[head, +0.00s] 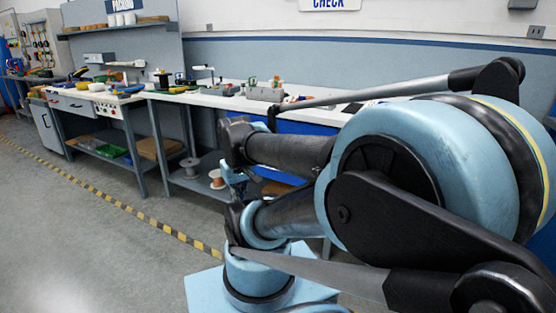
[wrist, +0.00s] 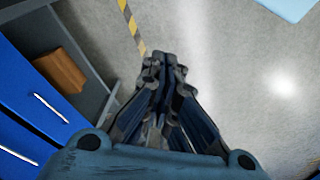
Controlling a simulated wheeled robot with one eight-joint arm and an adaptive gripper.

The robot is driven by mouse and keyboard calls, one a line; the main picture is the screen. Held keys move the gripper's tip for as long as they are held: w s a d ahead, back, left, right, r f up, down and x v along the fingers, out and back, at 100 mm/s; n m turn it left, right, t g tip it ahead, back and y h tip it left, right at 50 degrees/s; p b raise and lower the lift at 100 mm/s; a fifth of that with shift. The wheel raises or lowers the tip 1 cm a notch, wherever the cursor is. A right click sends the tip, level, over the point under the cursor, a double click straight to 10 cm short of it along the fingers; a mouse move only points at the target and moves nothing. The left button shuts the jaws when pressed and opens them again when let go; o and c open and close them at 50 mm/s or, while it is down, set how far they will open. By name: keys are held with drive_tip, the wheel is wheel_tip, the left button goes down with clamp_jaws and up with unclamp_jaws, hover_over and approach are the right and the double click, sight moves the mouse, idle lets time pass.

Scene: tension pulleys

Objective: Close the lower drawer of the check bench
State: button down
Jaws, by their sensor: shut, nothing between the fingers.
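The check bench shows blue drawer fronts with pale bar handles at the left of the wrist view: one front (wrist: 45,105) and another (wrist: 15,160) beside it. I cannot tell for sure which is the lower drawer or how far either stands out. In the head view, a blue part of the bench (head: 305,128) shows behind my arm, which hides most of the drawers. My gripper (wrist: 165,62) is shut and empty, over bare floor to the right of the blue fronts in the wrist view and apart from them.
A brown box (wrist: 62,72) sits in an open grey shelf space beside the blue fronts. A yellow-black floor stripe (wrist: 132,25) runs past the shelf. The bench top (head: 220,100) holds several small items. Grey floor (head: 90,240) is clear at the left.

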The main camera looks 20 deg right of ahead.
drive_tip(key=w+d+n+t+h, duration=0.1)
drive_tip(key=w+d+n+h, duration=0.1)
drive_tip(key=w+d+n, duration=0.6)
drive_tip(key=w+d+r+n+t+h, duration=0.1)
drive_tip(key=w+d+n, duration=0.3)
drive_tip(key=w, duration=0.7)
drive_tip(key=w+d+n+h, duration=0.2)
drive_tip(key=w+d+n, duration=0.4)
drive_tip(key=w, duration=0.4)
drive_tip(key=shift+w+d+f+n+t+h, duration=0.2)
drive_tip(key=shift+w+d+f+n, duration=0.8)
drive_tip(key=shift+w+d+f, duration=1.1)
drive_tip(key=shift+w+d+f+n+t+h, duration=0.15)
drive_tip(key=shift+w+d+f+n+h, duration=0.2)
drive_tip(key=shift+w+d+f+n, duration=1.6)
drive_tip(key=shift+w+d+f+n+t+h, duration=0.2)
drive_tip(key=shift+w+d+f, duration=1.25)
drive_tip(key=shift+w+d, duration=1.5)
drive_tip(key=shift+s+d, duration=0.25)
drive_tip(key=shift+s, duration=0.05)
